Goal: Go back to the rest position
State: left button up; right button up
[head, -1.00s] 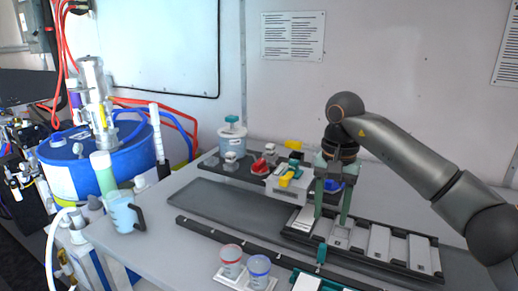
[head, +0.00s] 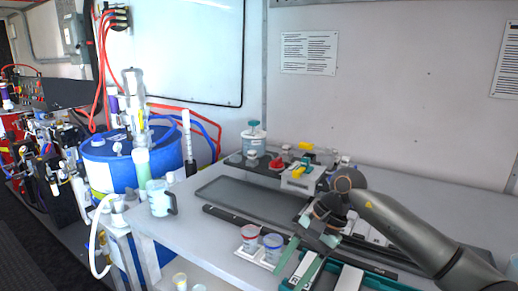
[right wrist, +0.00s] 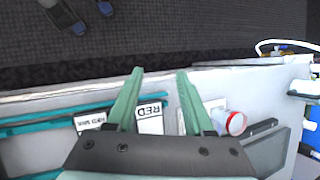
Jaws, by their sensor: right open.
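My right gripper (head: 290,264) is over the front part of the grey bench, its arm coming in from the right. Its two green fingers are apart and nothing is between their tips. In the right wrist view the gripper (right wrist: 160,76) points past the bench's front edge, with dark floor beyond the fingertips. A card marked RED (right wrist: 150,117) shows between the fingers, lower down on the bench. My left gripper is in neither view.
A red-rimmed cup (head: 250,238) and a blue-rimmed cup (head: 272,247) stand close left of my right gripper. A grey jug (head: 160,198) stands at the bench's left end, near a blue drum (head: 118,165). A long dark tray (head: 235,191) lies behind the cups.

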jog(key=s+a+r+m+y, duration=0.1)
jog(key=s+a+m+y, duration=0.6)
jog(key=a+m+y, duration=0.5)
jog(key=w+d+f+n+t+h+p, duration=0.1)
jog(key=d+f+n+t+h, duration=0.65)
jog(key=n, duration=1.05)
jog(key=d+f+n+t+h+p, duration=0.15)
jog(key=d+f+n+t, duration=0.35)
jog(key=n+t, duration=0.9)
jog(key=s+d+f+m+g+h, duration=0.3)
jog(key=s+d+f+m+g, duration=0.2)
jog(key=s+f, duration=0.3)
jog(key=s+d+f+m+g+h, duration=0.3)
jog(key=s+d+f+m+g, duration=0.1)
jog(key=s+f, duration=0.5)
jog(key=shift+d+m+g, duration=0.4)
jog(key=shift+m+g, duration=0.2)
jog(key=shift+g, duration=0.25)
